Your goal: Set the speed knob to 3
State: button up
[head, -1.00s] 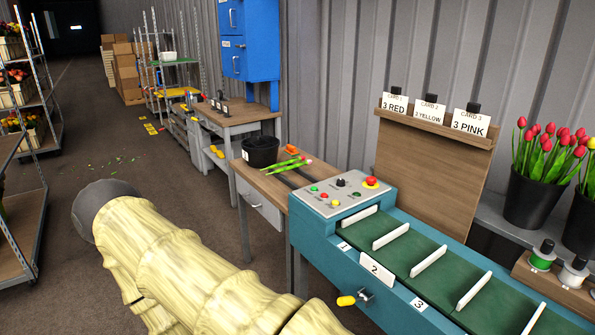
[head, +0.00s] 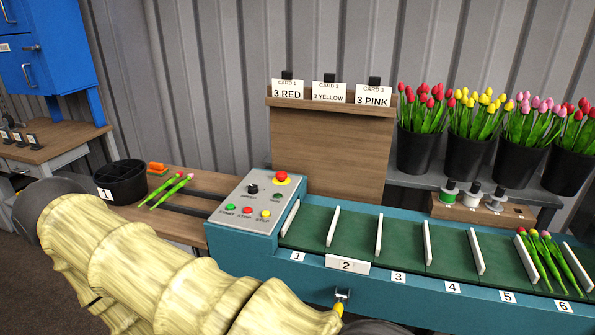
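The speed knob (head: 252,189) is a small black knob on the grey control panel (head: 232,200) at the left end of the teal conveyor. Its pointer and scale are too small to read. Green, red and yellow buttons line the panel's front edge, and a red mushroom button (head: 281,177) on a yellow base sits behind. My pale yellow sleeved arm crosses the lower left of the head view, in front of the conveyor and bench. My gripper is not in view.
The green conveyor belt (head: 400,240) has white dividers and numbered slots, with tulips (head: 545,255) near slot 6. A yellow-handled crank (head: 340,300) sticks out at the front. A black bucket (head: 121,181) and two loose tulips (head: 172,188) are on the left bench.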

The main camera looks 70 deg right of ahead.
aim_at(253, 188)
jog(key=z, duration=0.85)
jog(key=i, duration=0.75)
jog(key=z, duration=0.75)
